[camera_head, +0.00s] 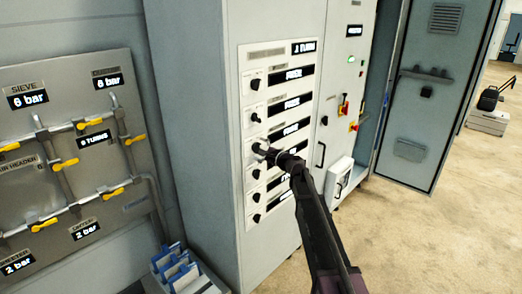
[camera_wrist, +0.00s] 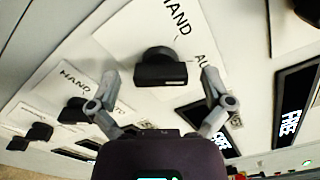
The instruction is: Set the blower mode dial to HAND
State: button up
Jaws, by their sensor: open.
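A black mode dial (camera_wrist: 160,68) sits on a white plate in the wrist view, with HAND lettering above it and lettering starting "AU" to its right. I cannot read a name that marks it as the blower dial. My gripper (camera_wrist: 160,76) is open, with one finger on each side of this dial; I cannot tell whether either finger touches it.
Similar dials stand above and below, such as the top dial (camera_head: 254,84) and a lower dial (camera_head: 257,218), each beside a lit display (camera_head: 293,75). A cabinet door (camera_head: 425,100) stands open at right. Valve pipes (camera_head: 75,160) line the left wall. A blue-white rack (camera_head: 175,268) is on the floor.

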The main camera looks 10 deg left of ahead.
jog(key=c, duration=1.1)
jog(key=shift+d, duration=0.15)
jog(key=shift+c, duration=0.2)
jog(key=shift+n, duration=0.3)
jog(key=n, duration=1.1)
jog(key=shift+a, duration=0.2)
jog(key=shift+n, duration=0.3)
